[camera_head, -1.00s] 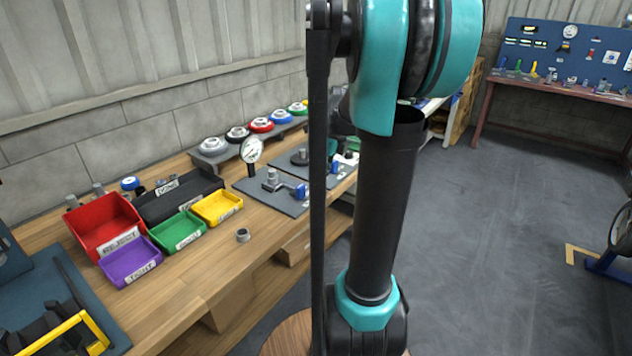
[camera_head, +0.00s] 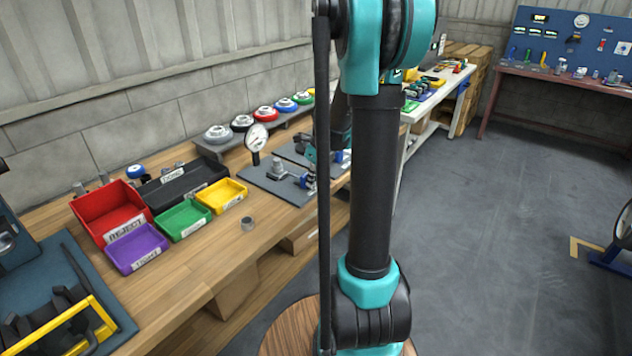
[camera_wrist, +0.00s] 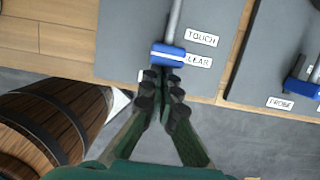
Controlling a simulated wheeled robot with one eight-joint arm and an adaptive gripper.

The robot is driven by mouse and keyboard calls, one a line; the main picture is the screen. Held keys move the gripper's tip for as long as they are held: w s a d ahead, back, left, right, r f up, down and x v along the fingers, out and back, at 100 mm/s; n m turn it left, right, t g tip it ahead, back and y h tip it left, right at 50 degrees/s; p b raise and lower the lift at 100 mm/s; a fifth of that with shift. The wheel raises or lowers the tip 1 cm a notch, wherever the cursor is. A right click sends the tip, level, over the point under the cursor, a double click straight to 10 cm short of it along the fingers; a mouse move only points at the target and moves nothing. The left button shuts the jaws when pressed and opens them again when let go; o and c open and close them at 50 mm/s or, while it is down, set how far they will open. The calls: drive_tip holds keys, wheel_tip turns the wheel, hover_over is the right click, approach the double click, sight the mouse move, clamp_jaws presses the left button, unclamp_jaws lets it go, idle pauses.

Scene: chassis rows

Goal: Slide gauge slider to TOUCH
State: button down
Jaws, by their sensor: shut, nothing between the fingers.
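The gauge slider (camera_wrist: 168,56) is a blue block on a grey rod, seen in the wrist view. It sits beside the CLEAR label (camera_wrist: 198,60), below the TOUCH label (camera_wrist: 202,37). Its grey plate (camera_wrist: 125,40) lies at the bench's front edge. My gripper (camera_wrist: 163,76) is shut and empty, with its fingertips just below the slider in the picture. I cannot tell whether they touch it. In the head view the plate (camera_head: 262,185) lies under the dial gauge (camera_head: 257,138), and my arm hides part of that area.
A second plate (camera_wrist: 270,55) with a blue part and a PROBE label lies to the right. A wooden barrel (camera_wrist: 60,120) stands at lower left in the wrist view. Coloured trays, including the red tray (camera_head: 108,212), stand left on the bench.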

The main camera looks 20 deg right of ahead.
sight(303, 175)
drive_tip(key=shift+w+a, duration=0.55)
drive_tip(key=shift+w, duration=0.25)
drive_tip(key=shift+w+a, duration=0.55)
drive_tip(key=shift+w, duration=0.2)
